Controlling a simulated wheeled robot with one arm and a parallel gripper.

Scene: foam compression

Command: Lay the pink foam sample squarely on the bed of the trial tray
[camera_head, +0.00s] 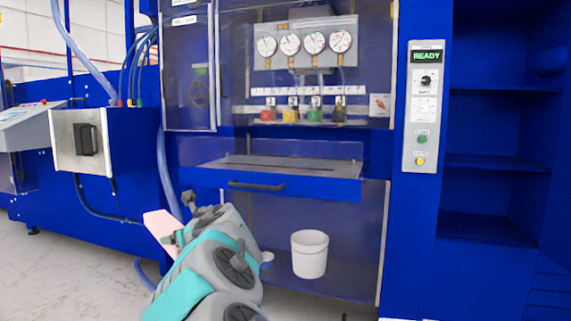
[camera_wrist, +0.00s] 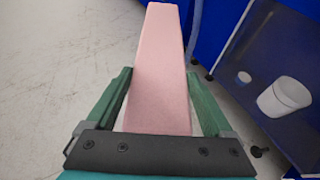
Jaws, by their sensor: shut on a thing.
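The pink foam sample (camera_wrist: 161,70) is a long block held between the two green fingers of my gripper (camera_wrist: 160,105) in the wrist view. It points away from the gripper over the floor. In the head view the foam (camera_head: 160,229) shows at the left of my gripper (camera_head: 178,232), partly hidden behind my arm. The trial tray (camera_head: 270,182) is a pulled-out blue drawer with a dark handle and a grey bed, right of and above my gripper. No foam shows on its bed.
A white bucket (camera_head: 310,254) stands on the lower shelf below the tray, with a small white cup (camera_wrist: 244,78) near it. A control panel (camera_head: 424,108) reads READY. A grey box (camera_head: 82,142) juts out at left. Empty blue shelves (camera_head: 492,162) are at right.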

